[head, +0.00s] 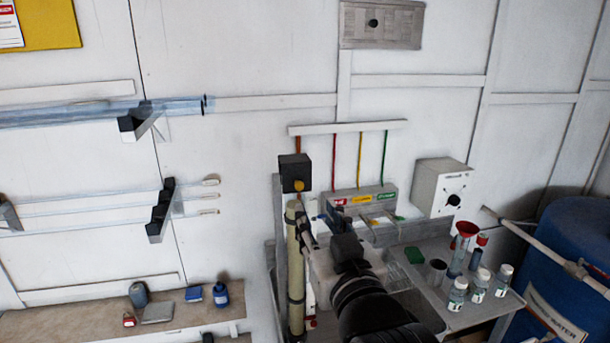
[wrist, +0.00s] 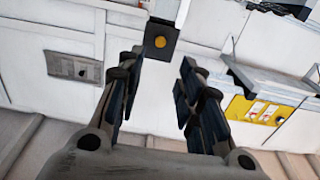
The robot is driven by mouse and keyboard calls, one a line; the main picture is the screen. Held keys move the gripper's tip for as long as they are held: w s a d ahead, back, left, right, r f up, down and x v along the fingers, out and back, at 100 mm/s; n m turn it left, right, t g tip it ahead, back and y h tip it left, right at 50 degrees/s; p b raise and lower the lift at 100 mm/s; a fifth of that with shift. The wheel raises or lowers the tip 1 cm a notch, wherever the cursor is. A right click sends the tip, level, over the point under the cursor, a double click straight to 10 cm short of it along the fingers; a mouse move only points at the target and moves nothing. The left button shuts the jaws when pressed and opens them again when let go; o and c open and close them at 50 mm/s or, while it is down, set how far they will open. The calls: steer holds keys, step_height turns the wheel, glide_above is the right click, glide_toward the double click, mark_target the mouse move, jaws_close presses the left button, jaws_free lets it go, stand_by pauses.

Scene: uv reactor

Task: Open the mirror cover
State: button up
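No part is plainly marked as the mirror cover. A black box with a round yellow knob (head: 296,172) sits at the top of a pale yellow upright tube (head: 296,265). The black box also shows in the wrist view (wrist: 160,40), at the top middle, beyond and between my fingertips. My gripper (head: 322,222) is in front of the wall, just right of the tube and below the box. In the wrist view my gripper (wrist: 158,72) is open, with nothing between its fingers. My arm hides part of the bench behind it.
A grey shelf (head: 478,314) at right holds several bottles and a red funnel (head: 466,230). A blue barrel (head: 575,250) stands far right. Wall racks (head: 160,210) with long tubes are at left, above a brown shelf (head: 70,325). A white control box (head: 441,187) is right of the coloured-label unit (head: 362,200).

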mark_target(300, 186)
steer(key=x, duration=1.1)
steer(key=shift+w+a, duration=0.1)
steer(key=shift+w, duration=0.2)
jaws_close()
